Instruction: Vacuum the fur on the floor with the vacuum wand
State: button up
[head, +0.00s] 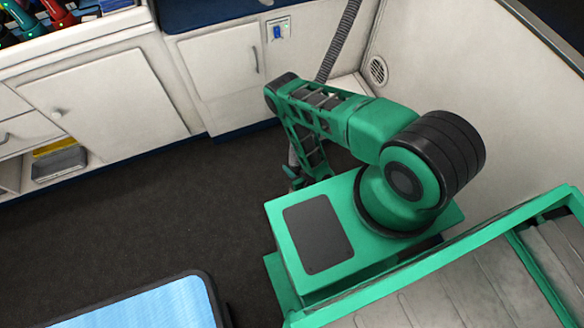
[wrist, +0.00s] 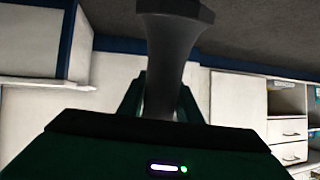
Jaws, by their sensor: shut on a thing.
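My gripper (wrist: 164,92) is shut on the dark grey vacuum wand (wrist: 172,55) in the wrist view. The wand runs between the two green fingers and widens to a flat dark end at the top of that view. In the head view my gripper (head: 298,180) hangs low over the dark floor, mostly behind my own arm. A grey ribbed hose (head: 340,40) comes down behind the arm from the top. The dark floor (head: 150,215) shows in the head view. I cannot make out any fur on it.
White cabinets (head: 110,100) line the back wall, with an open cubby holding a grey and yellow item (head: 58,163) at left. A table with a light blue top (head: 150,305) stands at the lower left. A white wall with a round vent (head: 377,70) is at right. Floor between is clear.

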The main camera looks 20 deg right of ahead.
jog(key=shift+w, duration=0.15)
dwell(0.3)
jog(key=w, duration=0.6)
jog(key=shift+w+d, duration=0.15)
jog(key=shift+d, duration=0.05)
jog(key=shift+r, duration=0.1)
dwell(0.5)
jog(key=shift+d, duration=0.15)
dwell(0.5)
jog(key=shift+w+d, duration=0.15)
jog(key=shift+d, duration=1.05)
jog(key=shift+w+d, duration=0.1)
jog(key=shift+d, duration=1.05)
jog(key=shift+w, duration=0.1)
